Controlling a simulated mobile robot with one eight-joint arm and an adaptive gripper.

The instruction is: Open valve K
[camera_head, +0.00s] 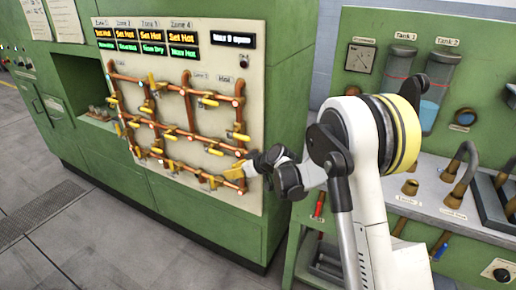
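A cream panel (259,95) on the green machine carries a grid of copper pipes (186,105) with several yellow valve handles, some level and some slanted. The letters on the valves are too small to read, so I cannot tell which one is valve K. My gripper (254,163) is at the lower right corner of the grid, right beside a yellow valve handle (243,167). It is dark and small here and partly merges with the valve. I cannot tell whether it touches the handle or whether its fingers are open.
Displays (176,36) sit above the pipes. On the right, a green bench (497,238) holds tanks (440,90), a gauge (361,58) and brown pipe fittings (462,180). A recess (85,84) opens left of the panel. The grey floor (150,245) in front is clear.

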